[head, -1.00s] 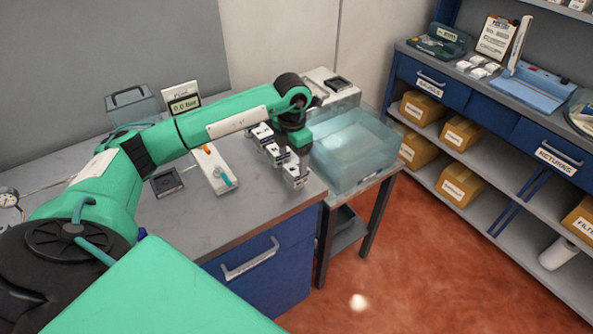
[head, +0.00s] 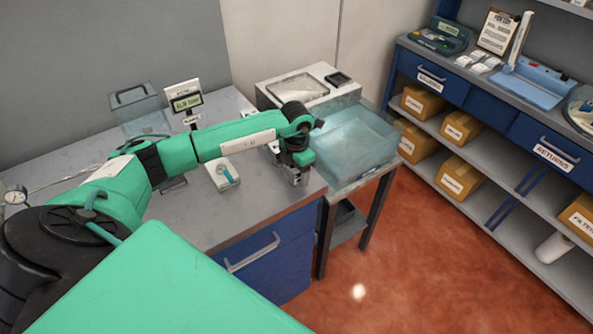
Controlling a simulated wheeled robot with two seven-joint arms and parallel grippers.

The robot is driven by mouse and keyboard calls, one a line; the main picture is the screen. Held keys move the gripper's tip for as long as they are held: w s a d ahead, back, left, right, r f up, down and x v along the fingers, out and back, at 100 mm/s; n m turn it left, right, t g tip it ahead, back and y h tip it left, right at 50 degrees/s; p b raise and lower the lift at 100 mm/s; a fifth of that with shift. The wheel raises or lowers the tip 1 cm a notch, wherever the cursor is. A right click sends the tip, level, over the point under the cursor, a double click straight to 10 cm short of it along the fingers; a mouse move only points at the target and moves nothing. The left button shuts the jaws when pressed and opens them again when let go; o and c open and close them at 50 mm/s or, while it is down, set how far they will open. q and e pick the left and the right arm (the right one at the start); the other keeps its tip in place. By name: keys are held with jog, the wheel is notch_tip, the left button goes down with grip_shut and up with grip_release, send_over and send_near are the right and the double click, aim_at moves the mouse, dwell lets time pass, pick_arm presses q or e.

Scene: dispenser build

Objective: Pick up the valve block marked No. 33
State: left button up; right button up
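Small white valve blocks stand near the right end of the grey workbench (head: 228,205). My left gripper (head: 297,178) points down at the bench's right end, low among the blocks. A pale block-like shape shows at its fingertips, but I cannot tell whether the fingers are shut on it. My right gripper is not in view.
A translucent blue bin (head: 355,148) stands on a side stand right of the bench. A white fixture with a teal lever (head: 224,174), a display (head: 186,101) and a clear box (head: 137,108) are on the bench. Shelving with cardboard boxes (head: 462,181) stands at right.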

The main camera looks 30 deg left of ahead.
pick_arm(q)
jog(key=c, duration=1.1)
jog(key=shift+w+r, duration=0.1)
jog(key=shift+r, duration=0.1)
